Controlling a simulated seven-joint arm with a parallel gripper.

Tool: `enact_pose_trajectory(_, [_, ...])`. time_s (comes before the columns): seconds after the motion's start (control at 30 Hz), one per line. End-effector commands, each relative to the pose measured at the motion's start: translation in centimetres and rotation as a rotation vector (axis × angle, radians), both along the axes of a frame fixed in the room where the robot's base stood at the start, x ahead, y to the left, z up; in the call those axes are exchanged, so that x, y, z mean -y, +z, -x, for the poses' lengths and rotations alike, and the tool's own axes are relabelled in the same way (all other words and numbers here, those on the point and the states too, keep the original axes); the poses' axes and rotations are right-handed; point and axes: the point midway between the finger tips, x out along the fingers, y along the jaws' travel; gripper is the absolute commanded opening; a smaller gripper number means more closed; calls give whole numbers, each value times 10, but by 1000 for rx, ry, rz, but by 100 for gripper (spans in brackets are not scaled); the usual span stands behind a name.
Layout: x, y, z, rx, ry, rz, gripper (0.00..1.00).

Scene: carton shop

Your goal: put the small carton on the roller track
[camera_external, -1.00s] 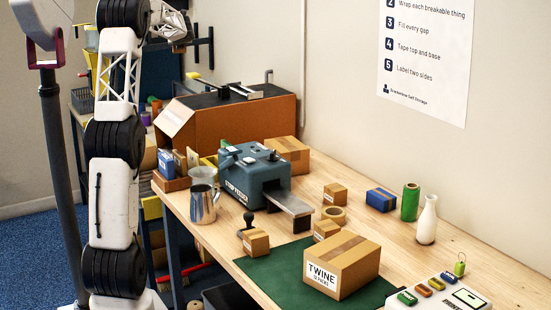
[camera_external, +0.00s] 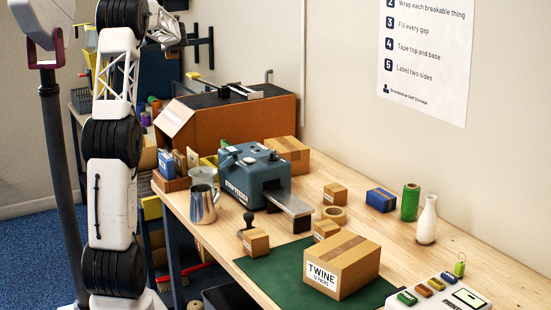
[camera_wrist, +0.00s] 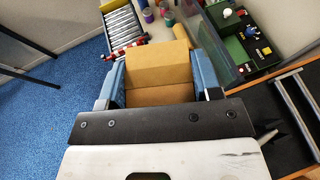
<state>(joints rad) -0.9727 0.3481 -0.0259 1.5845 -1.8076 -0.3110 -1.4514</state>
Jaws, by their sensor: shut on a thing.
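In the wrist view, my gripper (camera_wrist: 160,78) has its two blue fingers shut on a plain brown carton (camera_wrist: 153,63), one finger on each side. The roller track (camera_wrist: 120,27), with grey metal rollers, lies beyond the carton at the upper left of the wrist view. The carton is apart from the rollers in the picture; its height above what lies below cannot be told. In the external view, my wrist is at the top left, and the held carton and the track cannot be made out.
A red and white item (camera_wrist: 127,49) lies at the track's near end. Coloured spools (camera_wrist: 148,15) and a clear-walled bin (camera_wrist: 212,45) are right of it. In the external view, the bench holds a TWINE carton (camera_external: 352,268), a blue-grey machine (camera_external: 250,170) and several small cartons.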

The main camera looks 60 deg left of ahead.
Motion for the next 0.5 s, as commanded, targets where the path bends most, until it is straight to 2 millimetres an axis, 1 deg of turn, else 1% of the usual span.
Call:
enact_pose_trajectory(0.03, [-3, -6, 2, -1, 5, 1, 34])
enact_pose_trajectory(0.13, [-6, -15, 7, -1, 15, 1, 34])
enact_pose_trajectory(0.27, [-16, -39, 17, -2, 37, 2, 34])
enact_pose_trajectory(0.43, [-31, -81, 35, -2, 75, 1, 34])
enact_pose_trajectory(0.5, [-39, -102, 46, -3, 94, 2, 34])
